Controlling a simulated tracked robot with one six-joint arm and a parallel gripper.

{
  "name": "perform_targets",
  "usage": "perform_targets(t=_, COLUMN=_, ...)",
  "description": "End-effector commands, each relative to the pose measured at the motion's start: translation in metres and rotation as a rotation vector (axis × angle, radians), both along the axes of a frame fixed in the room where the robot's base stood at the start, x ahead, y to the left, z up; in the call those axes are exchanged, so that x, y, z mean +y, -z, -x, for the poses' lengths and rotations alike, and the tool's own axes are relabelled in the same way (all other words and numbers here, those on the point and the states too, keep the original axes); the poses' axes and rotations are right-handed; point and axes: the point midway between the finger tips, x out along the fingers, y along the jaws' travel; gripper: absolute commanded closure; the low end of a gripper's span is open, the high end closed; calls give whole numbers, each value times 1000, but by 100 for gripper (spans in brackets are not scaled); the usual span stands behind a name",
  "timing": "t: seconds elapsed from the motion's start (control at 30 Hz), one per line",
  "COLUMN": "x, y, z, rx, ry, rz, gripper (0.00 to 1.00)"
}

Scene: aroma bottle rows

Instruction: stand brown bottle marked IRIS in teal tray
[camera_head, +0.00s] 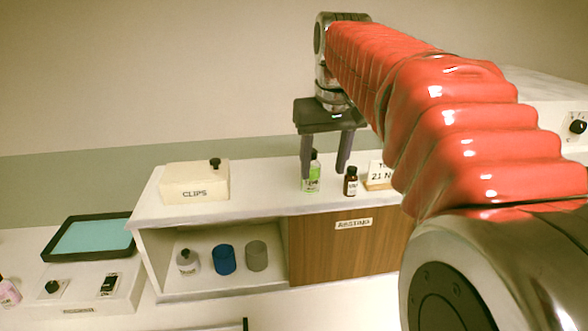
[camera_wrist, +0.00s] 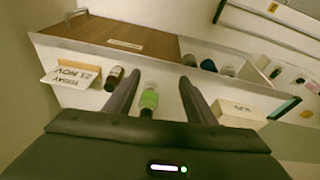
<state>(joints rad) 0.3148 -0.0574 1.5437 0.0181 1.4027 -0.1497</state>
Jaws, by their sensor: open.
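A small brown bottle (camera_head: 351,182) with a dark cap and pale label stands upright on the cabinet top; its label is too small to read. It also shows in the wrist view (camera_wrist: 114,79), outside the left finger. My gripper (camera_head: 325,174) is open and points down over the cabinet top. A green bottle (camera_head: 313,178) is partly hidden by one finger; in the wrist view it (camera_wrist: 149,99) appears between the fingers (camera_wrist: 161,80), with nothing gripped. The teal tray (camera_head: 92,238) with a dark rim lies at the far left and looks empty.
A CLIPS box (camera_head: 195,183) and a date sign (camera_head: 379,175) stand on the cabinet top. The open shelf holds a whitish bottle (camera_head: 188,262), a blue cup (camera_head: 224,260) and a grey cup (camera_head: 256,255). A pink bottle (camera_head: 8,292) is at the left edge.

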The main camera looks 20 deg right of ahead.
Motion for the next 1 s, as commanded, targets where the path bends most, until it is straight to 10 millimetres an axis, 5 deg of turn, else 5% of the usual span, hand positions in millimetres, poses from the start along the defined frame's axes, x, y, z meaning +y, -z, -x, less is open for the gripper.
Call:
perform_targets(t=0.63, x=-112, y=-15, z=-55, rx=110, ry=78, rz=-39, gripper=50)
perform_targets(t=1.0, x=-127, y=-15, z=-59, rx=125, ry=87, rz=-47, gripper=50)
